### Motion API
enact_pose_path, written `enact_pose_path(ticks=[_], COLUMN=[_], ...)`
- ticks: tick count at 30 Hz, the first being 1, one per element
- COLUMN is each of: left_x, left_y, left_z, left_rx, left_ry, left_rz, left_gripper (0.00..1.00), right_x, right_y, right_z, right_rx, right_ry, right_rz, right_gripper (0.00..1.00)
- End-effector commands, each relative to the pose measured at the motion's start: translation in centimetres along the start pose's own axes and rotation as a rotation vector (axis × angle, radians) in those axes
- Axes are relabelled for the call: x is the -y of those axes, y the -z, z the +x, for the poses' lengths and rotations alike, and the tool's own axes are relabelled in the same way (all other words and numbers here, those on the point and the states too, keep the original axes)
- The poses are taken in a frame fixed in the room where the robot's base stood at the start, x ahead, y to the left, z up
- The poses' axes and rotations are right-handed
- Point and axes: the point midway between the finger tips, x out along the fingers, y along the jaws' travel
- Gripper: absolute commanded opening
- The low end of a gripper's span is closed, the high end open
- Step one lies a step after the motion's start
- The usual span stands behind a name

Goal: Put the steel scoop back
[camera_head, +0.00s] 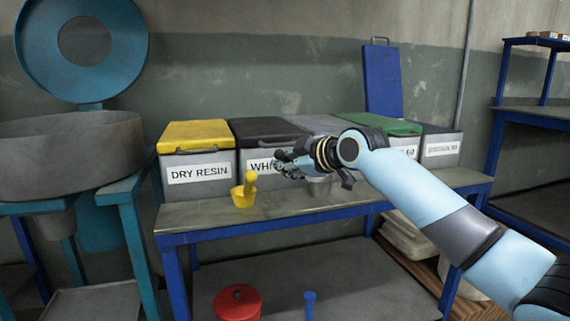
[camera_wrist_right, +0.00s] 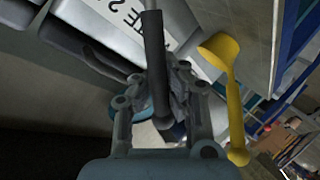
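The steel scoop's grey bowl (camera_head: 320,188) shows just below my right gripper (camera_head: 291,166), in front of the bins. Whether it touches the bench or hangs just above it, I cannot tell. In the right wrist view, which is upside down, its dark handle (camera_wrist_right: 155,60) stands between both fingers of my right gripper (camera_wrist_right: 163,88). The finger pads appear closed on the handle, and the bowl is out of that view. My left gripper is not in view.
A yellow scoop (camera_head: 244,194) stands on the bench (camera_head: 215,214) to the left; it also shows in the wrist view (camera_wrist_right: 233,95). Lidded bins, including the DRY RESIN bin (camera_head: 197,176), line the back. A red container (camera_head: 238,303) sits on the lower shelf. The bench's front left is bare.

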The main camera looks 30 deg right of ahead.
Motion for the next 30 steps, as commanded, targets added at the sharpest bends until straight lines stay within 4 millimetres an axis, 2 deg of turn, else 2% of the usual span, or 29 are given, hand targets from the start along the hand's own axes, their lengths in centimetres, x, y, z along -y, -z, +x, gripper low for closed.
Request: enact_pose_path(ticks=[1, 6, 16, 22, 30], left_x=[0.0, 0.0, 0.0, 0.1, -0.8], left_y=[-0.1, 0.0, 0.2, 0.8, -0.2], left_z=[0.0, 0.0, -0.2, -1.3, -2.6], left_rx=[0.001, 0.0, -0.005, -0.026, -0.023], left_ry=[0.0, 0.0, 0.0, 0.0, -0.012], left_rz=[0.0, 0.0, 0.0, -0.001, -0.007], left_gripper=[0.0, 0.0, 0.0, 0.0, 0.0], right_x=[0.0, 0.0, -0.2, -0.4, -0.4], right_y=[0.0, 0.0, 0.1, 0.2, 0.2], right_z=[0.0, 0.0, -0.5, -4.2, -10.0], right_rx=[0.0, 0.0, 0.001, 0.003, 0.003], right_ry=[0.001, 0.0, 0.0, 0.0, 0.002], right_rz=[0.0, 0.0, -0.002, -0.007, -0.007], right_gripper=[0.09, 0.29, 0.29, 0.29, 0.29])
